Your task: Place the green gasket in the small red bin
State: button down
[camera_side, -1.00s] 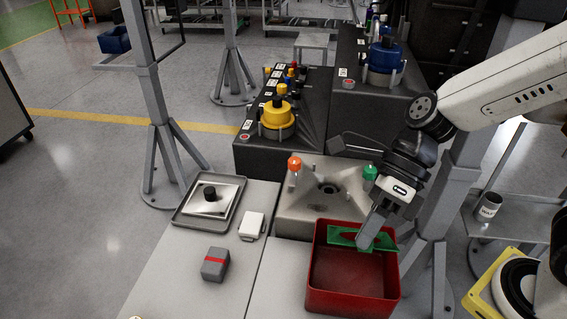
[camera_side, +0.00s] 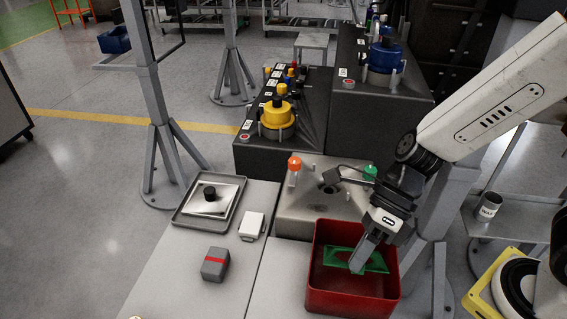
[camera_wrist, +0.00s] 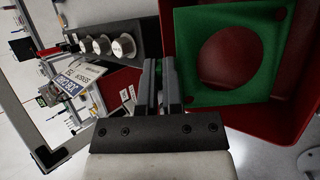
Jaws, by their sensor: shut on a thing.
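The green gasket (camera_side: 341,257) is a flat square plate with a large round hole. My gripper (camera_side: 359,266) is shut on one edge of it and holds it inside the red bin (camera_side: 352,302), below the rim. In the wrist view the gasket (camera_wrist: 188,50) lies to the right of the closed fingers of my gripper (camera_wrist: 159,66), with the red bin (camera_wrist: 292,112) behind and around it. I cannot tell whether the gasket touches the bin floor.
A steel fixture (camera_side: 305,207) with an orange knob (camera_side: 294,163) and a green knob (camera_side: 370,172) stands behind the bin. A grey box with a red band (camera_side: 215,264), a white block (camera_side: 252,226) and a tray (camera_side: 184,222) sit to the left. The bench front left is clear.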

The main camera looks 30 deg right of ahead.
jog(key=shift+f, duration=1.95)
jog(key=shift+f, duration=0.15)
jog(key=c, duration=0.8)
grip_release()
jog(key=shift+r, duration=0.2)
jog(key=shift+w+d+r, duration=0.1)
jog(key=shift+d+r, duration=0.3)
jog(key=shift+r, duration=0.05)
jog(key=v, duration=1)
jog(key=shift+d+r, duration=0.2)
jog(key=shift+d, duration=0.15)
